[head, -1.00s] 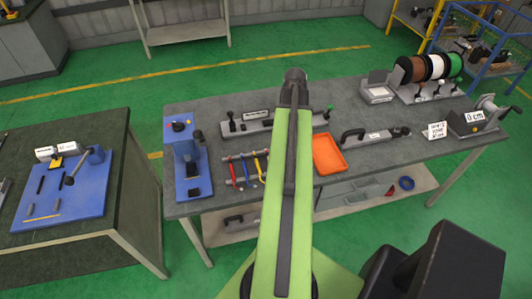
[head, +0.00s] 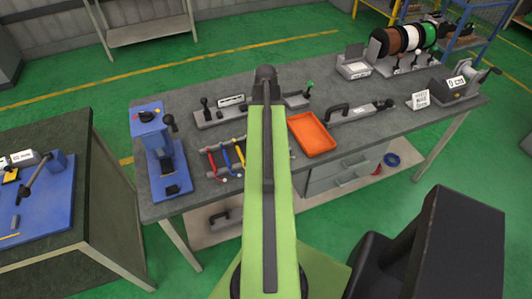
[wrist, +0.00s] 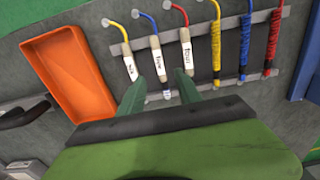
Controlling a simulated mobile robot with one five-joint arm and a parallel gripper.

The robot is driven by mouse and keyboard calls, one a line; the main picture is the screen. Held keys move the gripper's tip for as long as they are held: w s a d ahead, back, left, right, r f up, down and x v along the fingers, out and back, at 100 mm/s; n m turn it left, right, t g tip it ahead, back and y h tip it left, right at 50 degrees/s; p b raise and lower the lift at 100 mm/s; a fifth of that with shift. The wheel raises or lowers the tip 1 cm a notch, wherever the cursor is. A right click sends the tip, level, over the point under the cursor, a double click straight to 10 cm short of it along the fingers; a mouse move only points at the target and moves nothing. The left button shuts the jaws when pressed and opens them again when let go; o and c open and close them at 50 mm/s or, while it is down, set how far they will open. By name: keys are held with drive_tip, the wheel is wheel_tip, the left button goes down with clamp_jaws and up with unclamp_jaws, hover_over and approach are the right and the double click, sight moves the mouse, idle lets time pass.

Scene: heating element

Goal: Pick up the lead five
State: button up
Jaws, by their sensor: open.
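In the wrist view, three leads with white labels hang on a grey rack (wrist: 205,88): a yellow one (wrist: 126,62), a blue one (wrist: 158,66) and a red one (wrist: 188,54). The print is small; the middle label may read "five", the red one's seems to read "four". My gripper (wrist: 160,92) is open and empty, its two fingers pointing at the rack. The lower end of the middle, blue lead shows between the fingertips; I cannot tell how far above it they are. In the head view my arm hides these labelled leads.
Further yellow, blue and red leads (wrist: 245,45) hang to the right on the rack. An orange tray (wrist: 68,65) is to the left. In the head view a blue fixture (head: 160,160) stands left of the rack, and wire spools (head: 410,38) at the back right.

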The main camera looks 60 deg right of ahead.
wheel_tip(320, 180, down, 7)
drive_tip(key=b, duration=0.5)
drive_tip(key=shift+s+b, duration=0.1)
drive_tip(key=shift+b, duration=0.3)
drive_tip(key=shift+r, duration=0.15)
clamp_jaws()
